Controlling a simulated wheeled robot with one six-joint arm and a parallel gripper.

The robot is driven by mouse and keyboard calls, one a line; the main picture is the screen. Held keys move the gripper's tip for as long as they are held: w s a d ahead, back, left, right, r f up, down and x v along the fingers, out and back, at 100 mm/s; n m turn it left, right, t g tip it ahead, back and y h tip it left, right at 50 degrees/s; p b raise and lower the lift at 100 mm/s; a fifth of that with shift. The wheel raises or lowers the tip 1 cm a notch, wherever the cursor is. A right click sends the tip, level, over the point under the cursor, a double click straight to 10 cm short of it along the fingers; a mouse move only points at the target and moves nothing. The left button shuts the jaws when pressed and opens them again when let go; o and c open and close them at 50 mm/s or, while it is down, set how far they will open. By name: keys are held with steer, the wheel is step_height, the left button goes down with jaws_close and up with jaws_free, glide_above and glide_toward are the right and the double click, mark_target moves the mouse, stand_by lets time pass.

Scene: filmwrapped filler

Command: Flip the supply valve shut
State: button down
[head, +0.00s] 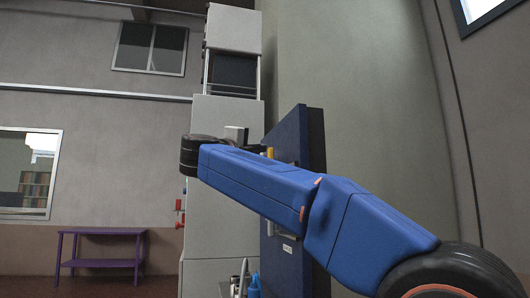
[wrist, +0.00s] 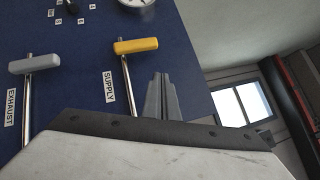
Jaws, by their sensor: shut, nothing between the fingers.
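The supply valve has a yellow bar handle (wrist: 136,46) on a bright metal rod, beside a label reading SUPPLY (wrist: 109,87) on a dark blue panel (wrist: 90,60). The yellow handle also shows, small, in the head view (head: 270,152), partly hidden by my arm. My gripper (wrist: 160,80) is shut and empty. In the wrist view its fingertips lie just right of the supply rod and below the handle's right end. I cannot tell whether they touch it. In the head view the gripper is mostly hidden by my blue arm.
A grey-handled exhaust valve (wrist: 35,64) stands left of the supply valve, with its label EXHAUST (wrist: 10,107). A round gauge (wrist: 136,2) and a black knob (wrist: 72,7) sit higher on the panel. A purple table (head: 103,262) is far left, with open floor nearby.

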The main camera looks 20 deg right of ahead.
steer(key=shift+s+a, duration=1.15)
steer(key=shift+s, duration=0.05)
steer(key=shift+r, duration=0.1)
steer(key=s+f+n+y, duration=0.3)
steer(key=f+n+y, duration=0.4)
steer(key=f+n, duration=0.3)
steer(key=s+f+n+t+y, duration=0.1)
steer(key=s+f+n+y, duration=0.4)
steer(key=f+n, duration=0.5)
steer(key=s+f+n+y, duration=0.2)
steer(key=f+n+y, duration=0.6)
steer(key=f, duration=0.4)
steer(key=s+d+f+g+h, duration=0.1)
steer(key=s+d+f+g, duration=0.2)
steer(key=s+f, duration=0.5)
steer(key=s+d+f+n+g+h, duration=0.1)
steer(key=s+d+f+g, duration=0.3)
steer(key=s+f, duration=0.5)
steer(key=s+d+f+n+g+h, duration=0.1)
steer(key=s+d+f, duration=0.4)
steer(key=f, duration=1.4)
steer(key=s+g+h, duration=0.1)
steer(key=s+g, duration=0.1)
steer(key=s, duration=0.2)
steer(key=shift+s+h, duration=0.25)
steer(key=shift+h, duration=0.15)
